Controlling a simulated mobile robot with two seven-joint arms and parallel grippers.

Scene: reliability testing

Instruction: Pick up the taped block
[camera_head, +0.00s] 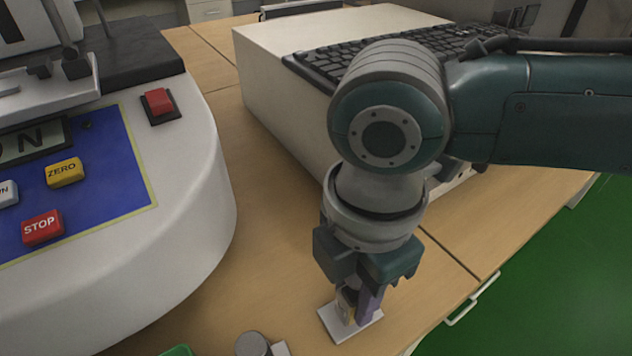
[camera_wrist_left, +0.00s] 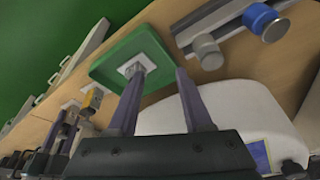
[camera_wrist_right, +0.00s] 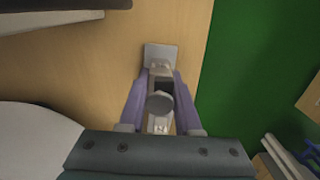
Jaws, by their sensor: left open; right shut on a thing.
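My right gripper (camera_head: 358,303) points down over a small pale plate (camera_head: 337,331). I cannot tell whether block and plate touch. My left gripper (camera_wrist_left: 158,95) is open and empty in the left wrist view, pointing towards a green tray (camera_wrist_left: 112,58). It is outside the head view.
A grey round-topped piece (camera_head: 253,345) stands beside the right gripper, by another pale plate. A large white machine (camera_head: 180,230) with a STOP button fills the left. A white box (camera_head: 262,85) with a keyboard (camera_head: 325,70) stands behind. The table edge and green floor lie right.

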